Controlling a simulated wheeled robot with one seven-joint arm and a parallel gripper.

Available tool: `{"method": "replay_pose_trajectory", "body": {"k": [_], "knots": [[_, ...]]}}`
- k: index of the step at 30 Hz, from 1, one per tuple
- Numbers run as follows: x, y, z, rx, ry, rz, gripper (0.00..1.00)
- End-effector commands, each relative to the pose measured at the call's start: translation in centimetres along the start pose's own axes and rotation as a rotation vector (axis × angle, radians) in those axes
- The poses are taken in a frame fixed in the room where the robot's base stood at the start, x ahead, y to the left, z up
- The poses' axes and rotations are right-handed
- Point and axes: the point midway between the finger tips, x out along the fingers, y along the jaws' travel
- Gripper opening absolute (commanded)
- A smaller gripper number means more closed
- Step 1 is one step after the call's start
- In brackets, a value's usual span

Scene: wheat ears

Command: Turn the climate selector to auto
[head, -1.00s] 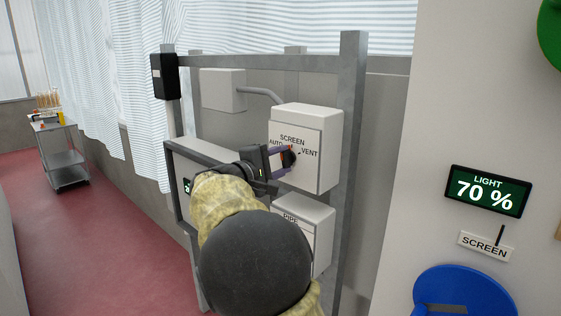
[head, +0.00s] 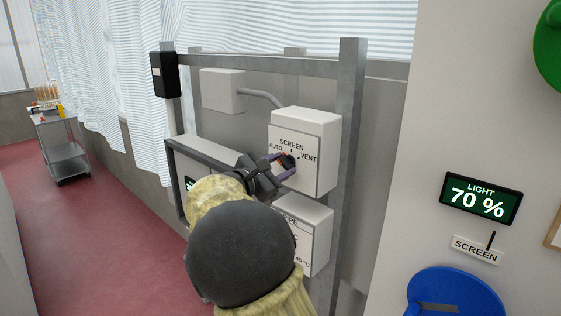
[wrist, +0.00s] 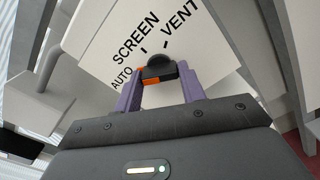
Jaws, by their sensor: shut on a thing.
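The selector is a black round knob (head: 288,161) on a white box (head: 317,165) marked SCREEN, with AUTO at its left and VENT at its right. In the wrist view the knob (wrist: 157,63) sits between the fingertips (wrist: 157,75), and the box face appears tilted, with AUTO at the left and VENT at the upper right. Two short tick marks show beside the knob. The fingers cover part of the knob, and I cannot tell where its pointer is.
A second white box (head: 318,222) sits just below, partly hidden by my arm. A grey metal frame (head: 350,120) surrounds the boxes. A LIGHT display (head: 482,198) reading 70 % is on the right wall. A trolley (head: 62,150) stands far left on open red floor.

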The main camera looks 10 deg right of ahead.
Motion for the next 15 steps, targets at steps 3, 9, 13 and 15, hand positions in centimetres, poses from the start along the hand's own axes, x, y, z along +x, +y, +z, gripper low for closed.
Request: {"method": "replay_pose_trajectory", "body": {"k": [3,9,13,15], "knots": [[-0.07,0.00,-0.11,-0.031,0.002,0.000,0.17],[-0.06,-0.06,-0.18,-0.049,0.002,0.000,0.17],[-0.06,-0.07,-0.20,-0.049,0.002,0.000,0.17],[-0.06,-0.07,-0.20,-0.049,0.003,0.000,0.17]]}}
